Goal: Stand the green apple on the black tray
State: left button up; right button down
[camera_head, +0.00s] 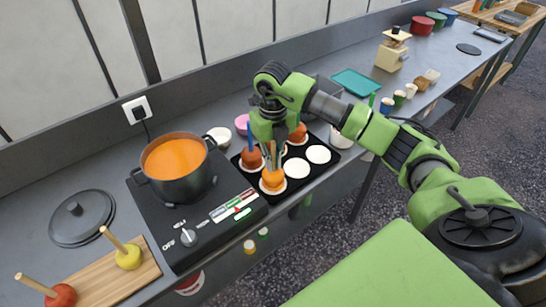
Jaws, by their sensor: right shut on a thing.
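My right gripper (272,150) is shut on the wooden stick of an orange, caramel-coloured apple (272,180). The apple is upright over a white round paper at the front of the black tray (300,181) and seems to touch it. Its colour under the orange coat cannot be told. No plainly green apple shows; a yellow apple (128,257) with a stick is on a wooden board. My left gripper is not in view.
A pot (176,188) of orange liquid stands on a black hotplate (223,229) left of the tray. The wooden board (118,281) also holds a red apple (61,296). A lid (82,217) lies behind it. Empty white papers (318,154) are at the tray's right.

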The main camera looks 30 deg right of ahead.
aim_at(273, 143)
jog(key=shift+f, duration=0.1)
jog(key=shift+f, duration=0.15)
jog(key=c, duration=2.1)
grip_release()
jog(key=shift+c, duration=0.2)
notch_tip(273, 143, up, 7)
jog(key=b, duration=0.2)
jog(key=shift+r+b, duration=0.2)
jog(key=shift+b, duration=0.1)
notch_tip(273, 143, up, 5)
